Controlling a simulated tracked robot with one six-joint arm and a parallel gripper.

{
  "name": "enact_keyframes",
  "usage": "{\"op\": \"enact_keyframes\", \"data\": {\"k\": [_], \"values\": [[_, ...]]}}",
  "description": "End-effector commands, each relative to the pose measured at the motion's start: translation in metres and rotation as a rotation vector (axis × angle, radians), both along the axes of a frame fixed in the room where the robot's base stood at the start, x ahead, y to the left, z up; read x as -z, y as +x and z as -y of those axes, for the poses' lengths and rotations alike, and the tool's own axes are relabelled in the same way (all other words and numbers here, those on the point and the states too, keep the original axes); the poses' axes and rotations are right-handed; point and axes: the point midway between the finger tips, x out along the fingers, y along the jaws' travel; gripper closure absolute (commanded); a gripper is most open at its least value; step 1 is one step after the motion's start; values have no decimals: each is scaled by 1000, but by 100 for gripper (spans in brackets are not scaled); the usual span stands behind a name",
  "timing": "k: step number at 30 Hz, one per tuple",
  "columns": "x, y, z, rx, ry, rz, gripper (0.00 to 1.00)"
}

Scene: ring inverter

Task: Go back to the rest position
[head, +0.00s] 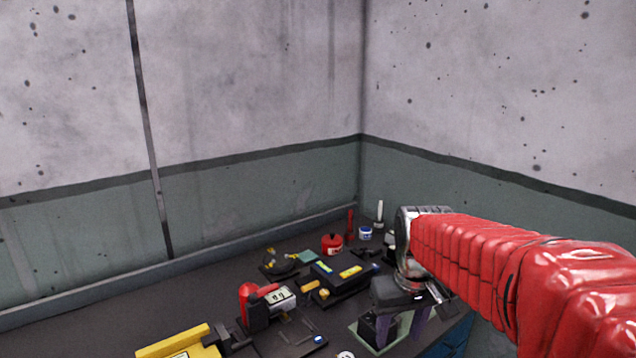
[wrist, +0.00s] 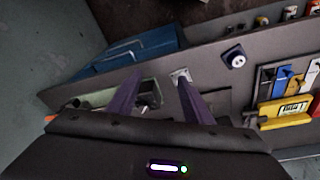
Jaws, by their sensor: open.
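My gripper (head: 398,330) is at the right end of a dark bench in the head view, at the end of my red arm, pointing down. Its two purple fingers stand apart, with nothing held between them. In the wrist view my gripper (wrist: 158,78) shows both fingers over the bench top. A pale green tray-like piece (head: 360,335) with a dark block lies under or behind the fingers in the head view. Whether the fingers touch it, I cannot tell.
The bench (head: 130,310) carries a red-and-black tool (head: 258,303), a black case with yellow labels (head: 342,275), a red canister (head: 332,243) and a yellow device (head: 180,343). A blue box (wrist: 155,45) shows beside the bench in the wrist view. Walls meet in the corner behind.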

Motion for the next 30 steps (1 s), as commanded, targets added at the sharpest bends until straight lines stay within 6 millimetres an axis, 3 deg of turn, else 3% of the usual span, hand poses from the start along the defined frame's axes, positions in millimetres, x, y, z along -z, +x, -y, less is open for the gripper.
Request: {"op": "enact_keyframes", "data": {"k": [15, 25, 30], "values": [[6, -103, 0, 155, 39, 117, 54], [12, -158, 0, 172, 49, 192, 54], [6, -176, 0, 170, 54, 247, 54]]}}
